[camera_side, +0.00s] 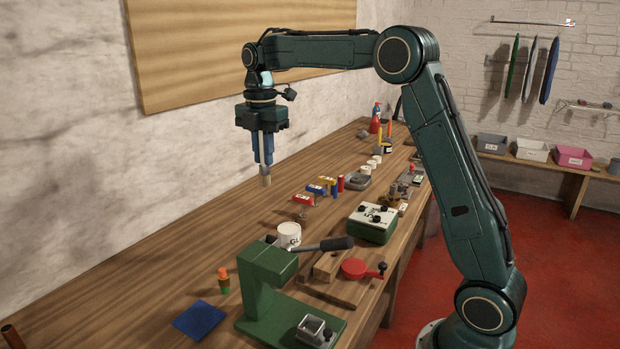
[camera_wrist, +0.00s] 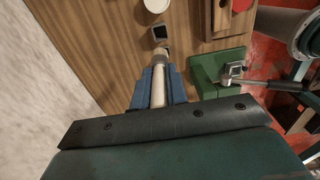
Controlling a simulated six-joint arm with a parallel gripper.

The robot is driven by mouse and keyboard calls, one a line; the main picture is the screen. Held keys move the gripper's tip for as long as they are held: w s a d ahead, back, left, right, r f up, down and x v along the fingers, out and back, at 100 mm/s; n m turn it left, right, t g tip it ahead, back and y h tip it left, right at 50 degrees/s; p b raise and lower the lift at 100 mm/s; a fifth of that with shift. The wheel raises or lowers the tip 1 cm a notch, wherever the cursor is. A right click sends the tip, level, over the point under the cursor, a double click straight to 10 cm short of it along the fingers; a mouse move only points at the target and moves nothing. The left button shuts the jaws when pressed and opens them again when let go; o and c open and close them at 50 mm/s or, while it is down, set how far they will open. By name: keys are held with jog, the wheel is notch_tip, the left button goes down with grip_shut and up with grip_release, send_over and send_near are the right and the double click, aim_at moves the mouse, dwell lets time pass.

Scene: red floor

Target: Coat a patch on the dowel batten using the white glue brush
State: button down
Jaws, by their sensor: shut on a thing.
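My gripper (camera_side: 263,155) is shut on the white glue brush (camera_side: 266,181) and holds it upright, bristles down, above the bench. In the wrist view, the blue fingers (camera_wrist: 158,88) flank the brush's pale handle (camera_wrist: 158,92); its tan tip points away from the gripper. A white glue pot (camera_side: 288,234) stands on the bench, nearer the side camera than the brush and apart from it. A wooden piece (camera_side: 327,266), which may be the dowel batten, lies beyond the green press and is partly hidden. Wood also shows at the top of the wrist view (camera_wrist: 221,17).
A green press (camera_side: 264,275) with a dark lever stands near the front. Several small coloured items lie behind. The bench's left side is largely clear.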

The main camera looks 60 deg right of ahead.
jog(key=s+d+f, duration=0.1)
jog(key=d+f, duration=0.6)
jog(key=f, duration=0.2)
jog(key=shift+d, duration=0.3)
jog(key=shift+f, duration=0.25)
jog(key=shift+f, duration=2.75)
jog(key=shift+f, duration=0.65)
dwell(0.4)
jog(key=shift+r, duration=0.1)
notch_tip(320, 180, up, 7)
dwell(1.2)
jog(key=shift+a, duration=0.1)
dwell(0.4)
